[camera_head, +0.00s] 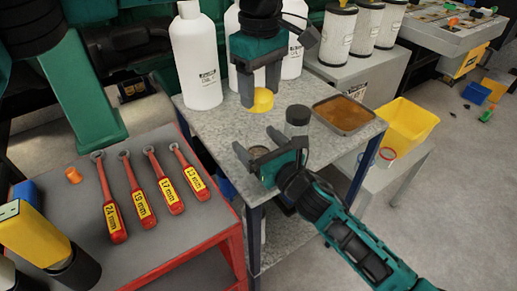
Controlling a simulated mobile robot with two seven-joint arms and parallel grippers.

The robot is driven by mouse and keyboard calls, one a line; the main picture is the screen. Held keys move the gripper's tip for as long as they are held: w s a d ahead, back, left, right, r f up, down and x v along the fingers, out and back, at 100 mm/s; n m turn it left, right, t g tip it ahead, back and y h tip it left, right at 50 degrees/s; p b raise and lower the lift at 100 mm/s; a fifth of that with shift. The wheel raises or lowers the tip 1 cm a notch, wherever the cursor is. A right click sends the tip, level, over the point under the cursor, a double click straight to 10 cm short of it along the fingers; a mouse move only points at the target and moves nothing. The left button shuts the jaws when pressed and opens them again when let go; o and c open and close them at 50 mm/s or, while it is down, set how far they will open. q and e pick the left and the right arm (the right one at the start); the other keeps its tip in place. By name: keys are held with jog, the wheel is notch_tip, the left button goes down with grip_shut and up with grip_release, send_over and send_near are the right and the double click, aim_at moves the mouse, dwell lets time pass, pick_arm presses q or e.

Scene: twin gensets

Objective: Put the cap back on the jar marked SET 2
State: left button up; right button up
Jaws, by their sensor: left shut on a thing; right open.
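My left gripper (259,92) is shut on a yellow cap (264,101) and holds it above the grey table (205,122). My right gripper (258,146) is lower, at the table's front edge, with its fingers apart. No SET marking is readable on either jar.
White bottles (196,62) stand at the table's back. A tray of amber liquid (344,115) is at the right, with a yellow bin (408,126) beyond. Several red wrenches (141,192) and an orange cap (74,175) lie on the red-edged bench at left.

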aim_at(260, 108)
jog(key=shift+c, duration=0.4)
jog(key=c, duration=1.4)
pick_arm(q)
jog(key=shift+f, duration=2.5)
pick_arm(e)
jog(key=shift+c, duration=0.2)
pick_arm(q)
jog(key=shift+f, duration=0.85)
jog(key=shift+f, duration=0.55)
